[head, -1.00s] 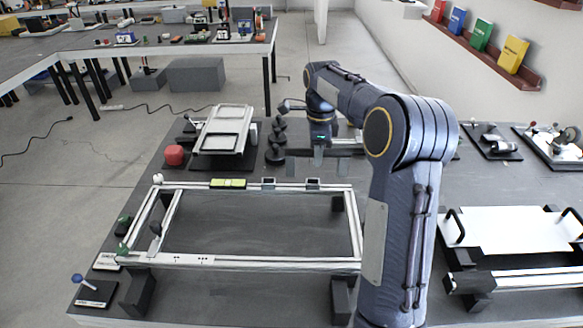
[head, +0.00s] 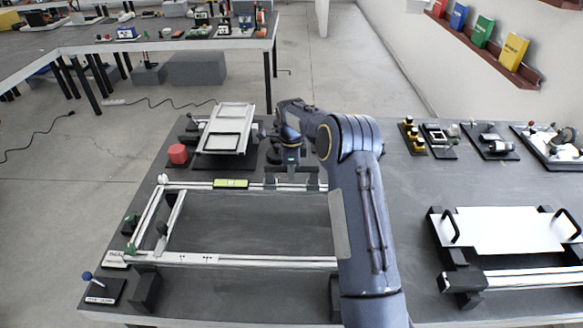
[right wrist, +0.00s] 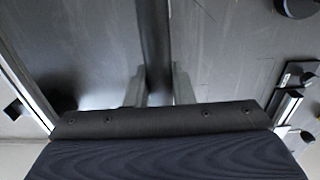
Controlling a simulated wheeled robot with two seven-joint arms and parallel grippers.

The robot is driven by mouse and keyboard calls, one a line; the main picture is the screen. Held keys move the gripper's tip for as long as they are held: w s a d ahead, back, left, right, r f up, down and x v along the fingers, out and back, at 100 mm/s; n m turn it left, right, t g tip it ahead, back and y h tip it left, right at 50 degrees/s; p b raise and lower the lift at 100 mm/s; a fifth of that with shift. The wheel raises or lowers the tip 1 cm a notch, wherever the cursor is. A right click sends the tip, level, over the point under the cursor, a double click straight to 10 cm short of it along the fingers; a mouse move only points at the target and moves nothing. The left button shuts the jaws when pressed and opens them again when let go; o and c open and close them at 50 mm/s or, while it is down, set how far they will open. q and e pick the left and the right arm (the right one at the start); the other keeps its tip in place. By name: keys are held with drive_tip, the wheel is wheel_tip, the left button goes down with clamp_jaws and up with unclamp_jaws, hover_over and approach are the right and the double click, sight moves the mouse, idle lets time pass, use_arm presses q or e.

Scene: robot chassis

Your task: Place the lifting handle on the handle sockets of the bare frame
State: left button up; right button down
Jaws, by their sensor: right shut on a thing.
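The bare frame (head: 250,261) is a silver rectangle of rails on the dark table, left of my right arm. Its back rail carries two small handle sockets, a left one (head: 270,184) and a right one (head: 313,185). My right gripper (head: 291,171) points down at the back rail, between the sockets. It is shut on the dark lifting handle (right wrist: 154,40), whose bar runs between the fingers in the right wrist view. In the head view the handle is mostly hidden and lies near the sockets; I cannot tell whether it touches them. My left gripper is out of view.
A yellow-green level (head: 230,184) sits on the back rail left of the sockets. A white plate with black handles (head: 500,230) lies at the right. My arm hides the frame's right end.

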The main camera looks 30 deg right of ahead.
drive_tip(key=shift+f, duration=0.15)
drive_tip(key=c, duration=1.3)
unclamp_jaws()
drive_tip(key=shift+o, duration=0.2)
